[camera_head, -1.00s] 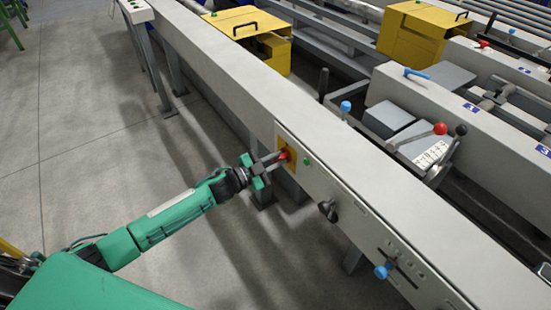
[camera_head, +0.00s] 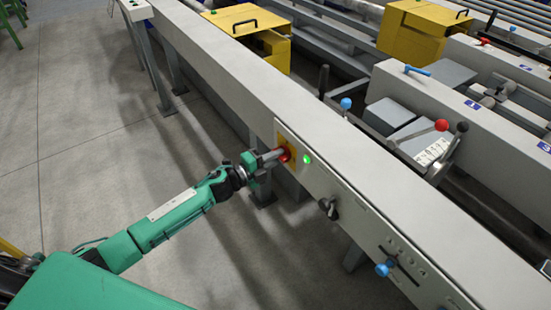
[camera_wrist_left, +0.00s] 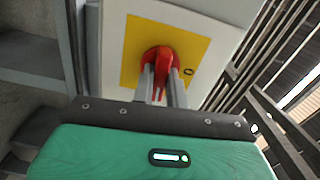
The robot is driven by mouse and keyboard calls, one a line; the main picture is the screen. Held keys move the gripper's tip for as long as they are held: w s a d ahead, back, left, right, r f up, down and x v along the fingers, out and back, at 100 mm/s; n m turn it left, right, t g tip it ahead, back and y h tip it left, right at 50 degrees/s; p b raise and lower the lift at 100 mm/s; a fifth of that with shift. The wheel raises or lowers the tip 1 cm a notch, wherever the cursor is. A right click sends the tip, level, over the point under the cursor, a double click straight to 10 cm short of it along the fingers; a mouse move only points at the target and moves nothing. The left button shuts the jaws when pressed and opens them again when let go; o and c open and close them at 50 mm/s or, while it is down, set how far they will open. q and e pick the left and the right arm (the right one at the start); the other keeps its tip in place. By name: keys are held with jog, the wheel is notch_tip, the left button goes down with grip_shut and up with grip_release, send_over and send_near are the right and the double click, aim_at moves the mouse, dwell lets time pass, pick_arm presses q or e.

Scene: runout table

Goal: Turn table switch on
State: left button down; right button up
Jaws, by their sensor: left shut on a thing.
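The table switch is a red rotary knob (camera_wrist_left: 160,60) on a yellow plate (camera_wrist_left: 190,45), set in the table's side panel. In the head view the red knob (camera_head: 284,155) shows at my fingertips. My left gripper (camera_head: 276,158) is shut on the knob; in the wrist view its two fingers (camera_wrist_left: 162,85) stand on either side of the knob's handle. Beside the switch, a green indicator (camera_head: 308,159) glows brightly. My right gripper is not in view.
The long grey table (camera_head: 330,150) runs diagonally. Right of the switch are a black knob (camera_head: 327,207) and a blue-knobbed lever (camera_head: 384,268). Yellow housings (camera_head: 248,25) stand behind. The floor (camera_head: 90,130) at left is clear.

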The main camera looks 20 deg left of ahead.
pick_arm(q)
jog(key=shift+m, duration=0.6)
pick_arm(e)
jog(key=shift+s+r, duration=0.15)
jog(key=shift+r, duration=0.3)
pick_arm(q)
jog(key=shift+f, duration=0.1)
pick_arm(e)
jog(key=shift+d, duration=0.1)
pick_arm(q)
jog(key=c, duration=1.4)
grip_release()
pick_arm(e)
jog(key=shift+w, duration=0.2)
pick_arm(q)
jog(key=v, duration=1.3)
jog(key=shift+s+a+b, duration=0.25)
jog(key=shift+s+b, duration=0.05)
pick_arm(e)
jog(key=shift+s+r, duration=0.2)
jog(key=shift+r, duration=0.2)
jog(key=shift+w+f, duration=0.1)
